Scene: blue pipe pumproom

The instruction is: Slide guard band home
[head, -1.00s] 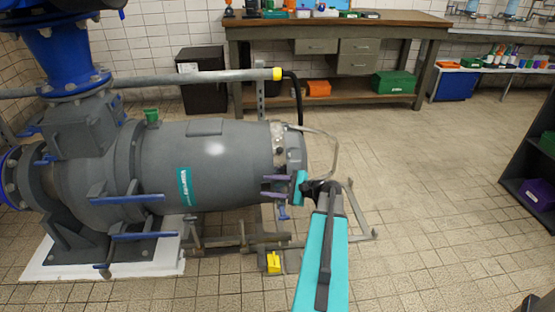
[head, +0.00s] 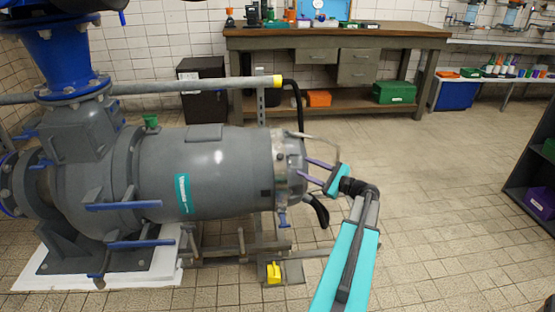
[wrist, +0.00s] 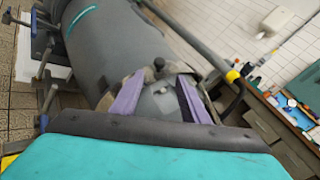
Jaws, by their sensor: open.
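The large grey pump motor (head: 228,170) lies horizontally, with its free end facing right. A silvery band (head: 283,170), which looks like the guard band, wraps around the motor near that end. My gripper (head: 305,168) is open at the right end of the motor, its purple fingers pointing left toward the end face. In the wrist view, the two fingers of my gripper (wrist: 155,88) stand apart with the grey motor end (wrist: 158,102) beyond and between them. I cannot tell whether the fingers touch it. The band's far side is hidden.
A horizontal grey pipe (head: 190,87) with a yellow end runs behind the motor. A black curved hose or handle (head: 319,212) hangs below my gripper. A yellow block (head: 274,272) is on the low frame. The tiled floor on the right is open.

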